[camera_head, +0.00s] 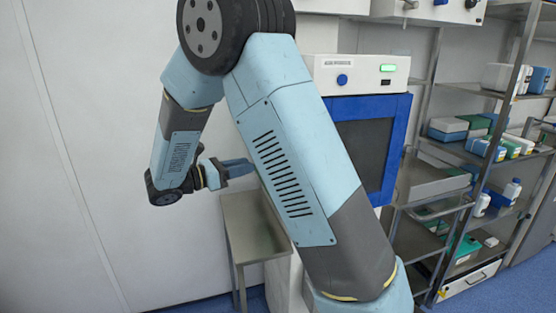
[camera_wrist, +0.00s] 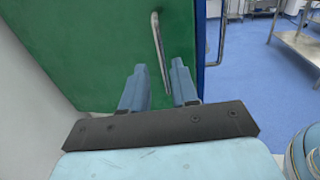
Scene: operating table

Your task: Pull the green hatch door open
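The green hatch door (camera_wrist: 95,45) fills the upper left of the wrist view, with a long metal bar handle (camera_wrist: 156,38) near its right edge. My gripper (camera_wrist: 158,68) is open, with one finger on each side of the handle's lower part. I cannot tell whether either finger touches the handle. In the head view my gripper (camera_head: 238,168) is left of my upper arm, pointing right. The green door is hidden behind my arm there. The hatch's blue frame (camera_head: 397,150) with a dark panel shows to the right of my arm.
A white control box (camera_head: 358,75) with a green light sits above the blue frame. A small metal table (camera_head: 253,225) stands below my gripper. Metal shelves (camera_head: 470,155) with boxes and bottles are at right. A white wall (camera_head: 80,130) is at left. Blue floor (camera_wrist: 255,75) is open at right.

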